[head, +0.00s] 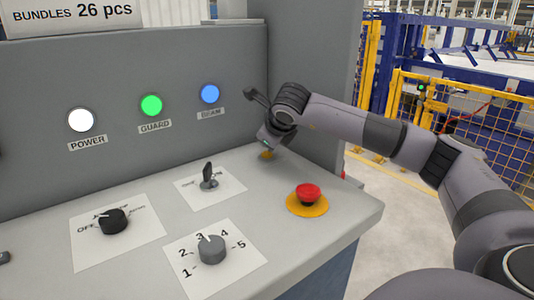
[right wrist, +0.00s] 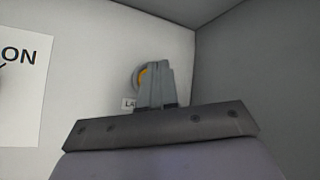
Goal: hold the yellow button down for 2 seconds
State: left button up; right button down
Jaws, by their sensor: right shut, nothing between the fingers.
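The yellow button (head: 266,155) is on the panel's sloping top near its back right corner, largely hidden under my right gripper (head: 268,144) in the head view. My right gripper points down over it. My left gripper is not in view.
A red mushroom button (head: 307,194) on a yellow base is nearer the front right edge. A key switch (head: 209,178), black knob (head: 113,221) and grey numbered dial (head: 212,249) are to the left. White, green and blue lamps are lit on the upright panel (head: 180,60) behind.

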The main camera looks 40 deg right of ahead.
aim_at(268, 155)
jog(key=shift+r+p, duration=1.45)
jog(key=shift+r, duration=1.05)
